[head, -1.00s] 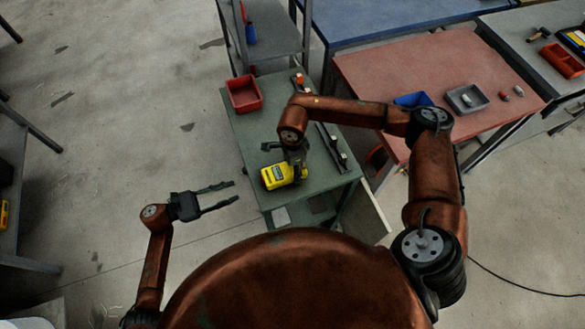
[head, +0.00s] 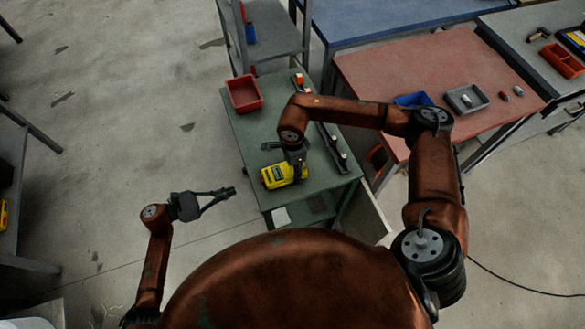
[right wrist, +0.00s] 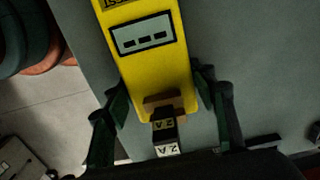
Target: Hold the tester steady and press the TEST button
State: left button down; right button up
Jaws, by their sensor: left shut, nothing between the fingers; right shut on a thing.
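The yellow tester (head: 277,177) lies on the green table (head: 255,130) near its front edge. In the right wrist view the tester (right wrist: 160,65) shows a display window with dark dashes; only part of a label above it is in view. My right gripper (head: 290,168) comes down over the tester. In the right wrist view its fingers (right wrist: 165,105) are on either side of the tester's lower end, shut on it. I cannot make out the TEST button. My left gripper (head: 231,191) is shut and empty, over the floor left of the table, apart from the tester.
A red bin (head: 243,94) stands at the table's back left. A dark bar (head: 332,148) lies along the table's right side. A reddish table (head: 420,75) with a blue bin (head: 413,99) and a grey tray (head: 466,98) is to the right. A shelf rack (head: 268,35) stands behind.

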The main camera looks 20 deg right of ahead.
aim_at(254, 188)
dwell(0.9)
pick_arm(q)
jog(key=n+t+y, duration=0.2)
jog(key=n+t, duration=0.2)
jog(key=n, duration=0.3)
jog(key=n+t+y, duration=0.2)
jog(key=n+t, duration=0.2)
jog(key=n, duration=0.3)
jog(key=a+n+t+y, duration=0.1)
jog(key=n+t+y, duration=0.1)
jog(key=n+t, duration=0.2)
jog(key=shift+s+r+n, duration=0.1)
jog(key=shift+s+n, duration=0.1)
jog(key=shift+n, duration=0.5)
jog(key=shift+s+n, duration=0.15)
jog(key=shift+n, duration=0.55)
jog(key=shift+d, duration=0.1)
jog(key=d, duration=0.8)
jog(key=shift+d, duration=0.4)
jog(key=shift+d, duration=0.1)
jog(key=shift+d, duration=0.3)
